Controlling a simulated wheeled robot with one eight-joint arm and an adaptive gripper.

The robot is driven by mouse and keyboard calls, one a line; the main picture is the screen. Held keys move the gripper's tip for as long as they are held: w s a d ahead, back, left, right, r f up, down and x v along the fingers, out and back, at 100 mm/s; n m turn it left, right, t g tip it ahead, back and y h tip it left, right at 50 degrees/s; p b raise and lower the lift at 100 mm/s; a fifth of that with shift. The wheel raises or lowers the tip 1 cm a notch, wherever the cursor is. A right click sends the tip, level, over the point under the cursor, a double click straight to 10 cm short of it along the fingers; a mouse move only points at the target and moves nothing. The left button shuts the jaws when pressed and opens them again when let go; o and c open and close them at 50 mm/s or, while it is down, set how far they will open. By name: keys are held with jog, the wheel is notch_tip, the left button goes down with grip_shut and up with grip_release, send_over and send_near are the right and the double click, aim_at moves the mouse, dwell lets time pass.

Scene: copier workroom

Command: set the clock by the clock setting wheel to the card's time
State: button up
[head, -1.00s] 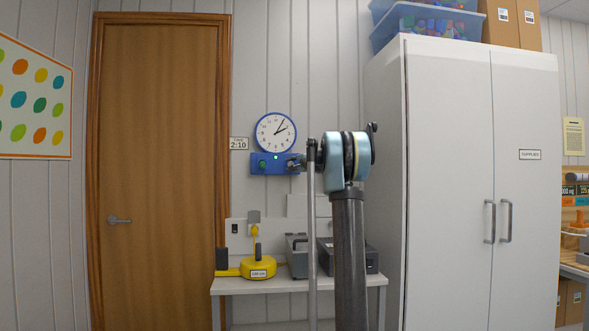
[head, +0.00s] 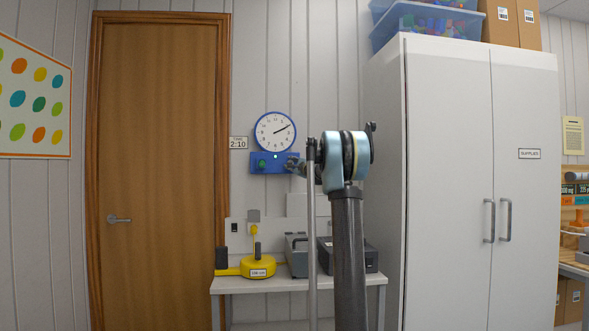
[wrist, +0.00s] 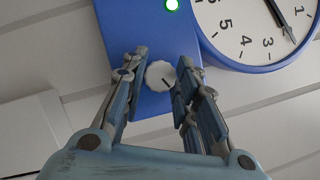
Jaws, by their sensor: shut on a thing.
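The round white clock (head: 275,131) with a blue rim hangs on the wall. Its two hands lie nearly together, pointing toward the 2, so it reads about 2:10. The card (head: 238,143) left of it reads 2:10. In the head view my arm hides much of the gripper.
A small table (head: 240,286) below holds a yellow tape dispenser-like device (head: 257,267) and grey and black machines. A wooden door (head: 160,170) is on the left, a tall white cupboard (head: 450,170) on the right.

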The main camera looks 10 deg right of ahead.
dwell(0.3)
jog(key=o, duration=1.1)
jog(key=shift+w+f, duration=0.1)
jog(key=shift+f, duration=0.05)
jog(key=shift+c, duration=0.2)
jog(key=v, duration=1.2)
